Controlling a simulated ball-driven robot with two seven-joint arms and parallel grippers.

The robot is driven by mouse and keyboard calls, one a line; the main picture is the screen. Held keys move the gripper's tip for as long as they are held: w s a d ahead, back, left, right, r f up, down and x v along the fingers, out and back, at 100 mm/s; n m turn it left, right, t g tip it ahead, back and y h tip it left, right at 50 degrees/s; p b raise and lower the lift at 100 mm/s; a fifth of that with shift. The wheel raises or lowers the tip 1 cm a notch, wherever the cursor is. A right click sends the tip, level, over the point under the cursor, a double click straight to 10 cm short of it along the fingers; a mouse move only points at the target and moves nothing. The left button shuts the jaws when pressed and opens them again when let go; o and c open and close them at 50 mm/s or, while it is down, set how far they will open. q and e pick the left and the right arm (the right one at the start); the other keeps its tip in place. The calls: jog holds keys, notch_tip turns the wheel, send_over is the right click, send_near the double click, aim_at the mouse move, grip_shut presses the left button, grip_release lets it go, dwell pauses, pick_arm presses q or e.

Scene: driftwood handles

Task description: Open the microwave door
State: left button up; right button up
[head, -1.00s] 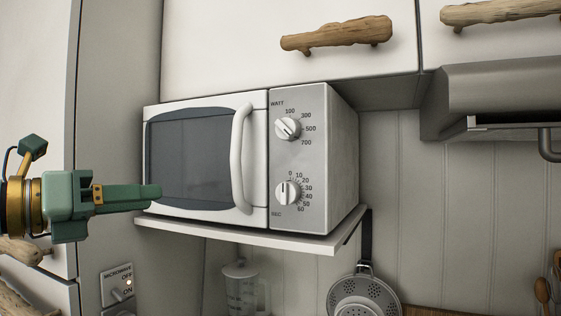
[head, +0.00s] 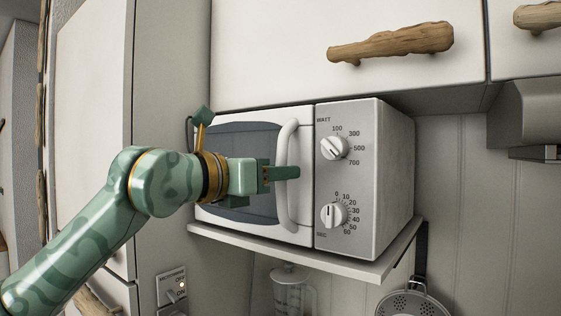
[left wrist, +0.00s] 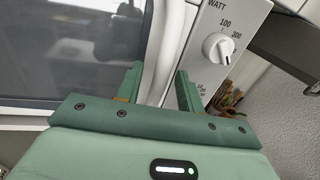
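The white microwave (head: 362,200) stands on a shelf with its dark-windowed door (head: 226,140) shut. The door's white curved upright handle (head: 286,205) is on the door's right side. My left gripper (head: 285,173) reaches in from the left, with its fingers at the handle's mid-height. In the left wrist view, the green fingers (left wrist: 158,88) are apart, and the handle (left wrist: 168,38) runs between them. I cannot tell whether either finger touches it. My left arm hides part of the door window. My right gripper is not in view.
Two dials (head: 333,214) sit on the control panel right of the door. Cupboards with driftwood handles (head: 390,43) hang above. The shelf (head: 300,257) juts out below the microwave, with a jug (head: 292,290) and a colander (head: 412,304) underneath. A microwave switch (head: 172,287) is at lower left.

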pick_arm(q)
jog(key=shift+x, duration=0.8)
grip_shut()
jog(key=shift+s+a, duration=0.1)
